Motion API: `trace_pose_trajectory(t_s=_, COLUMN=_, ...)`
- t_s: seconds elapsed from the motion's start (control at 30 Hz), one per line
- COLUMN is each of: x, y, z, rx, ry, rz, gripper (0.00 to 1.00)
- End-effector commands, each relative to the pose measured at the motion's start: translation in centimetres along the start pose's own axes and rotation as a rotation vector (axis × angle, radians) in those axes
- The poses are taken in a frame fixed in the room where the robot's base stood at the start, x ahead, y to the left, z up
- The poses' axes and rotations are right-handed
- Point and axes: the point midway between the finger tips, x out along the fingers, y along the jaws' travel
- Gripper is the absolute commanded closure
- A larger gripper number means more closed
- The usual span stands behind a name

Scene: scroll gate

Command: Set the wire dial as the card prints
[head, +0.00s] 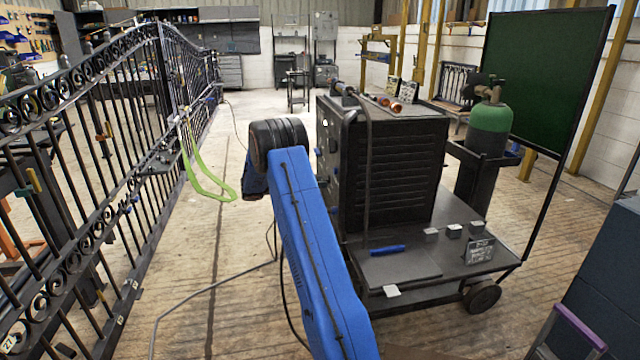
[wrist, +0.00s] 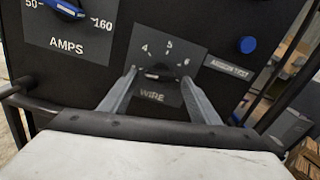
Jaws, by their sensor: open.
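The wire dial (wrist: 158,71) is a dark knob on a grey plate marked WIRE, with 4, 5 and 6 printed around it. It shows in the wrist view on the black front panel of the welder (head: 395,165). My gripper (wrist: 160,79) is open, with one finger on each side of the dial. I cannot tell whether the fingers touch it or exactly where it points. A small printed card (head: 480,251) stands on the welder cart's lower shelf in the head view. Its print is too small to read. My arm hides the dial in the head view.
A blue AMPS knob (wrist: 65,8) and another blue knob (wrist: 247,44) are on the same panel. A scrolled iron gate (head: 75,180) runs along the left. Small metal blocks (head: 454,231) sit near the card.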

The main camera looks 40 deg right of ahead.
Motion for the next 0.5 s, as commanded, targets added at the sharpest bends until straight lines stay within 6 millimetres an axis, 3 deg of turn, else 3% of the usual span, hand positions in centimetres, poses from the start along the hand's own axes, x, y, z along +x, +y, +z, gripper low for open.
trace_pose_trajectory(t_s=0.2, x=1.18, y=-0.01, z=-0.04, rx=0.0, ry=0.001, rz=0.001, gripper=0.44)
trace_pose_trajectory(t_s=0.47, x=1.25, y=0.0, z=-0.05, rx=0.0, ry=0.001, rz=0.001, gripper=0.44)
trace_pose_trajectory(t_s=0.5, x=1.25, y=0.0, z=-0.05, rx=0.0, ry=0.001, rz=0.001, gripper=0.51)
